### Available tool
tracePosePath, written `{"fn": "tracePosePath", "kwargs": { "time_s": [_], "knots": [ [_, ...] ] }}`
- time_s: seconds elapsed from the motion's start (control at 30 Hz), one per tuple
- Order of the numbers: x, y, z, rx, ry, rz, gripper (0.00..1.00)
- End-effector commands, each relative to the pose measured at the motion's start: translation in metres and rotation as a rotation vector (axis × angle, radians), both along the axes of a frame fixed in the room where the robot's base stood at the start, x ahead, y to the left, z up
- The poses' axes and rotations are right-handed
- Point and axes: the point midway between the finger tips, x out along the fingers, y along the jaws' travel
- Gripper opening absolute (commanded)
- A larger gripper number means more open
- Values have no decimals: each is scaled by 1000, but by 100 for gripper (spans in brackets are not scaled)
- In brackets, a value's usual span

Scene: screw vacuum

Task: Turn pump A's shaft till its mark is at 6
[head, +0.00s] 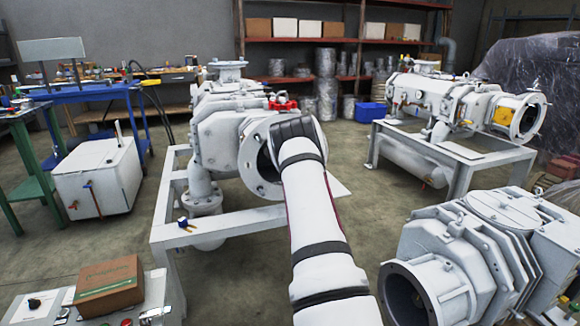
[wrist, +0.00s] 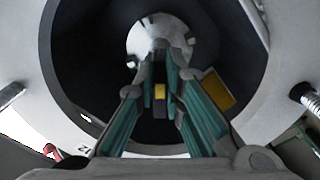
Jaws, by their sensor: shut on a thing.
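My arm reaches into the round flange opening of the grey-white middle pump (head: 223,133) in the head view; no letter naming it is readable. In the wrist view, my gripper (wrist: 160,82) is inside the dark bore of the flange (wrist: 58,75). Its two green-padded fingers are closed in on the shaft (wrist: 150,38), whose pale round end shows beyond the fingertips. A small yellow patch (wrist: 160,91) shows between the fingers; whether it is the shaft's mark is unclear. Dark print, perhaps "12", is at the flange's lower left. The head view hides the gripper behind my arm.
A second pump (head: 460,265) stands close at the lower right, and a third (head: 455,100) stands on a frame at the back right. A cardboard box (head: 108,285) sits at the lower left.

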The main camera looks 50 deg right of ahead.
Motion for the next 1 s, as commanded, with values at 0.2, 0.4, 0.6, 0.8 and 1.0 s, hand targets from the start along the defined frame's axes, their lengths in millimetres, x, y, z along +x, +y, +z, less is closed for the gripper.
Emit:
{"fn": "tracePosePath", "kwargs": {
  "time_s": [0.2, 0.4, 0.6, 0.8, 1.0],
  "knots": [
    [0, 1, -4, 178, -106, -2, 0],
    [1, 4, -6, 339, -205, -3, 0],
    [3, 6, -7, 479, -290, -2, 0],
    [3, 7, -7, 587, -354, -3, 0],
    [4, 9, -7, 651, -394, -2, 0]
  ]
}}
